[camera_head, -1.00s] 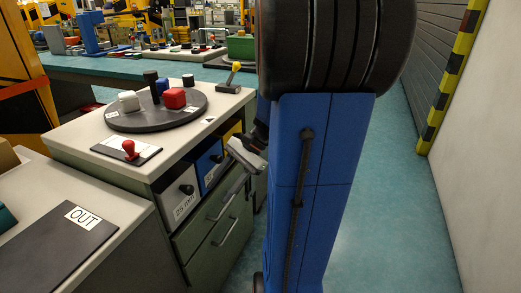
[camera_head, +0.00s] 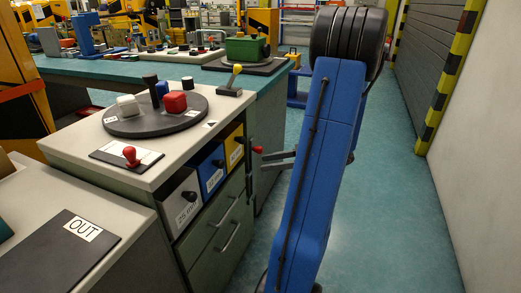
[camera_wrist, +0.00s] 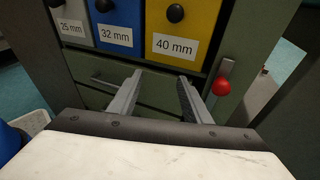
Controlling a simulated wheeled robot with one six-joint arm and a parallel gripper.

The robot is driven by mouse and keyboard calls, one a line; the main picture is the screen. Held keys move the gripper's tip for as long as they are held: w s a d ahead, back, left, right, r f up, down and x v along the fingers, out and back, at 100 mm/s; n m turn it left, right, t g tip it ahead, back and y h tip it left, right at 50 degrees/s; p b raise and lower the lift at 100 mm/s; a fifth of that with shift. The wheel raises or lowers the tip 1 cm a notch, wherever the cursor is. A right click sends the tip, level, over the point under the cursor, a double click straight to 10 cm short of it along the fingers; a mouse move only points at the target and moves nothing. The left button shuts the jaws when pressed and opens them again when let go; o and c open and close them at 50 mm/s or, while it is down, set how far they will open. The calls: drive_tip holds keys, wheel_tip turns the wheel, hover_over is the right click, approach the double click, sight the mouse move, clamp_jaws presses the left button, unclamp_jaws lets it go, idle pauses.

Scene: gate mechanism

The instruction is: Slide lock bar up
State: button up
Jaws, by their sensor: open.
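A red ball knob (camera_wrist: 222,87) sits on a short grey upright bar (camera_wrist: 226,69), which I take to be the lock bar, on the cabinet's green right-hand post in the wrist view. The red knob (camera_head: 257,150) also shows in the head view at the cabinet's front corner, close to my fingertips. My gripper (camera_wrist: 159,82) is open, its two grey fingers reaching towards the cabinet with nothing between them. The knob is just right of the right finger. In the head view my gripper (camera_head: 268,160) is partly hidden behind my blue arm.
Drawers labelled 25 mm (camera_wrist: 72,28), 32 mm (camera_wrist: 117,30) and 40 mm (camera_wrist: 178,42) have black knobs. Below are green drawers with bar handles (camera_head: 228,236). A black turntable (camera_head: 140,124) with blocks stands on top. Floor is clear to the right.

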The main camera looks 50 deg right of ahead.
sight(259, 150)
drive_tip(key=s+d+f+m+t+h, duration=0.1)
drive_tip(key=s+d+m+t+h, duration=0.15)
drive_tip(key=d, duration=0.35)
drive_tip(key=s+d+f+m+t+h, duration=0.1)
drive_tip(key=s+d+f+m+t, duration=0.1)
drive_tip(key=d+m, duration=0.3)
drive_tip(key=shift+n, duration=0.75)
drive_tip(key=x, duration=1.1)
drive_tip(key=d+r+x, duration=0.1)
drive_tip(key=x, duration=0.4)
drive_tip(key=shift+w, duration=0.5)
